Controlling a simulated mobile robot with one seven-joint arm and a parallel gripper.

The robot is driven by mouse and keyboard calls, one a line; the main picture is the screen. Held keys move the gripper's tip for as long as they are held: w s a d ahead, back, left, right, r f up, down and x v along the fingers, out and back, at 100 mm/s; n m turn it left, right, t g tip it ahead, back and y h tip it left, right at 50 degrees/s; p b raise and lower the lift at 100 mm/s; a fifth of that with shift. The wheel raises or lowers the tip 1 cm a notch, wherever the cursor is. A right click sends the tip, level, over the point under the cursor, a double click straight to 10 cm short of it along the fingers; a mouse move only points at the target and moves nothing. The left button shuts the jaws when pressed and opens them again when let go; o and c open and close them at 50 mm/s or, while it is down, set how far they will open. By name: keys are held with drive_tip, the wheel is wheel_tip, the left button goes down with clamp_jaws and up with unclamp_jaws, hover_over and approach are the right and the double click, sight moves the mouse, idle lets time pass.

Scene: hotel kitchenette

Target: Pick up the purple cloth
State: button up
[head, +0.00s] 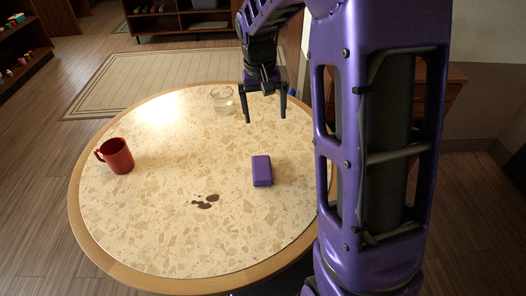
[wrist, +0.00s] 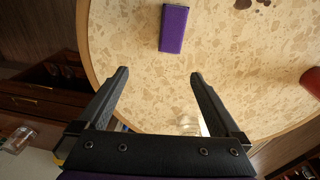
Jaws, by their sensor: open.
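The purple cloth (head: 262,170) looks like a compact rounded block and lies flat on the round speckled table (head: 150,215), right of its middle. In the wrist view the cloth (wrist: 173,30) is near the top edge, beyond my fingertips, with a darker end at its top. My gripper (head: 266,118) is open and empty, above the far right part of the table. In the wrist view my gripper (wrist: 159,73) shows its two fingers spread wide with bare tabletop between the tips. The cloth is apart from the fingers and nothing covers it.
A red mug (head: 118,157) stands at the table's left. A clear glass bowl (head: 222,101) stands near the far edge, close to my gripper. A dark brown spill (head: 205,201) lies left of the cloth. The tabletop around the cloth is otherwise clear.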

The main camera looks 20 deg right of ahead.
wheel_tip(320, 180, down, 2)
drive_tip(key=a+y, duration=0.1)
drive_tip(key=b, duration=0.2)
hover_over(262, 167)
drive_tip(key=shift+g, duration=0.4)
wheel_tip(262, 167, down, 12)
drive_tip(key=shift+a+r, duration=0.1)
drive_tip(key=shift+a, duration=0.05)
drive_tip(key=shift+f+b, duration=0.7)
drive_tip(key=shift+f, duration=2.3)
drive_tip(key=shift+c, duration=0.3)
drive_tip(key=c, duration=1.3)
drive_tip(key=shift+o, duration=0.2)
drive_tip(key=shift+r, duration=0.1)
wheel_tip(262, 167, up, 10)
drive_tip(key=p, duration=0.2)
